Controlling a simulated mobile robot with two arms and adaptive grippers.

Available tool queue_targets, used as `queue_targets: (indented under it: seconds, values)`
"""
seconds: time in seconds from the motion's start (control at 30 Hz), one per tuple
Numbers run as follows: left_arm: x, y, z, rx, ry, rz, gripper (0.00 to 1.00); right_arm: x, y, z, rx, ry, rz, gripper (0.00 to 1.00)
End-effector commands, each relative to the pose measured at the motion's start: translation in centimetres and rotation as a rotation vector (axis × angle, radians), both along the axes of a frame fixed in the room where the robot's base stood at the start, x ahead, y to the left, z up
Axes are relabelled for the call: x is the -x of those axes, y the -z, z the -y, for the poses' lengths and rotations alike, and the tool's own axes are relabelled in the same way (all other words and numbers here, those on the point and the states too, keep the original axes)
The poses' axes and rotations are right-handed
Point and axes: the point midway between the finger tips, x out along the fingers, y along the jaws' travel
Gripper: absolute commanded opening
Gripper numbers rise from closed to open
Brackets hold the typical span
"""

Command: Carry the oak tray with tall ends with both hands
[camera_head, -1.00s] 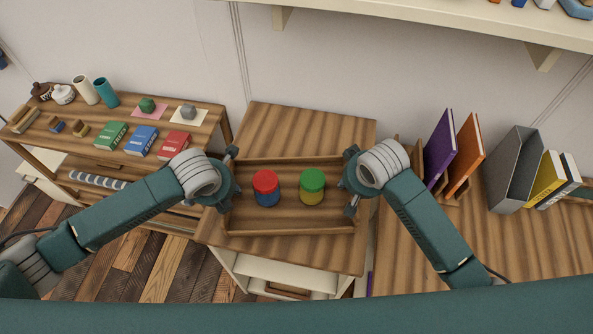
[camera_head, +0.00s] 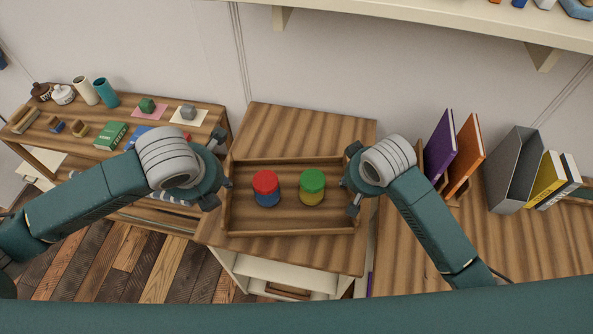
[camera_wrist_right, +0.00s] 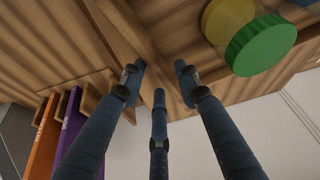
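The oak tray (camera_head: 290,219) sits level on a wooden cabinet top, with its raised ends at left and right. In it stand a blue jar with a red lid (camera_head: 266,183) and a yellow jar with a green lid (camera_head: 312,182). My left gripper (camera_head: 223,163) is open and empty, beside and apparently above the tray's left end. My right gripper (camera_head: 353,180) is at the tray's right end. In the right wrist view its fingers (camera_wrist_right: 158,85) are spread near the end wall (camera_wrist_right: 122,28); I cannot tell whether they touch it.
Purple (camera_head: 440,148) and orange (camera_head: 467,155) books and a grey file holder (camera_head: 514,172) stand on the right counter. A low shelf (camera_head: 60,138) at left holds cups, books and small objects. A wall shelf (camera_head: 430,20) overhangs behind. The cabinet top behind the tray is clear (camera_head: 310,127).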

Motion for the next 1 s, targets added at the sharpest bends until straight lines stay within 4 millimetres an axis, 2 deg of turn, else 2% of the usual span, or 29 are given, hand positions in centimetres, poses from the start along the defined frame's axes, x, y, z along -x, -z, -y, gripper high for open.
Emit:
queue_targets:
  seconds: [0.2, 0.4, 0.6, 1.0]
  values:
    - [0.0, 0.0, 0.0, 0.000, 0.000, 0.000, 0.32, 1.7, -4.6, -0.1, -0.002, -0.001, 0.005, 0.32]
    - [0.0, 0.0, 0.0, 0.001, 0.000, 0.000, 0.32, 3.0, -7.5, 0.0, -0.001, -0.001, 0.002, 0.32]
    - [0.0, 0.0, 0.0, 0.001, 0.000, 0.000, 0.32, 3.5, -8.4, 0.0, 0.000, -0.001, 0.000, 0.32]
    - [0.0, 0.0, 0.0, 0.001, 0.000, 0.000, 0.32, 3.5, -8.4, 0.0, 0.000, 0.000, -0.001, 0.32]
